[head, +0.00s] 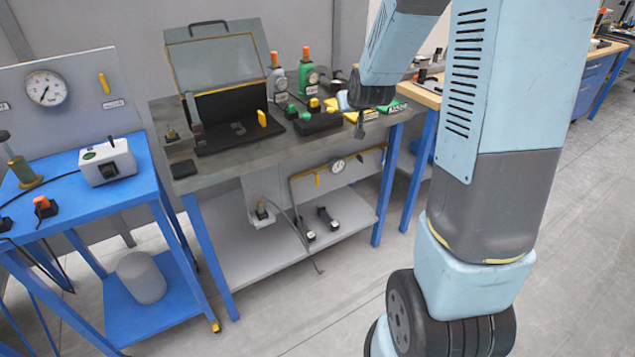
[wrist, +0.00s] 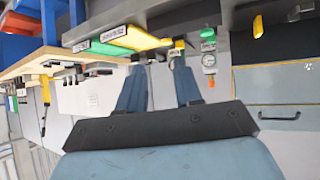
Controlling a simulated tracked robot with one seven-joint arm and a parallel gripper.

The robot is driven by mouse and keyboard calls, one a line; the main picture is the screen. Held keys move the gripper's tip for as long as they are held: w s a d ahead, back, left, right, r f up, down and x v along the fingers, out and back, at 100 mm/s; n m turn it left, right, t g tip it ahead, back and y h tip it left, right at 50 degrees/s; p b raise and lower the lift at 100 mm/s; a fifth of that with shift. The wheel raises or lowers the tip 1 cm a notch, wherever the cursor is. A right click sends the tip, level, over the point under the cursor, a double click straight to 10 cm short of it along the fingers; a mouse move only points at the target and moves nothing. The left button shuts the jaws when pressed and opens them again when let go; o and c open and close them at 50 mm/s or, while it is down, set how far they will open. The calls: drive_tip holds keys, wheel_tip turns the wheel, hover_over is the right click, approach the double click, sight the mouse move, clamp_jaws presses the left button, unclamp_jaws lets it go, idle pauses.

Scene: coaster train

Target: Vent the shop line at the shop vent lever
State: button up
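Two yellow levers could be the shop vent lever; the labels are too small to read. One yellow lever (head: 104,83) stands upright on the grey gauge panel at the left. Another yellow lever (head: 318,179) is on the gauge panel at the lower shelf. My gripper (head: 360,118) is over the right part of the grey bench, away from both levers. In the wrist view, the two blue fingers of my gripper (wrist: 160,88) stand apart with nothing seen held between them. The fingertips point toward the bench items.
An open case (head: 222,70) with a raised lid stands on the grey bench (head: 240,158). Green and yellow labelled blocks (head: 388,106) lie near its right edge. A white box (head: 107,163) sits on the blue table at left. Floor in front of the bench is clear.

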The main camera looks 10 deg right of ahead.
drive_tip(key=w+d+f+t, duration=0.2)
drive_tip(key=w+f, duration=0.5)
drive_tip(key=f, duration=0.4)
drive_tip(key=n+t+y, duration=0.2)
drive_tip(key=t+y, duration=0.1)
drive_tip(key=t, duration=0.2)
approach(317, 181)
drive_tip(key=w, duration=0.7)
drive_tip(key=w+f, duration=0.1)
drive_tip(key=w, duration=0.2)
drive_tip(key=shift+w+a, duration=0.35)
drive_tip(key=shift+a, duration=0.05)
clamp_jaws()
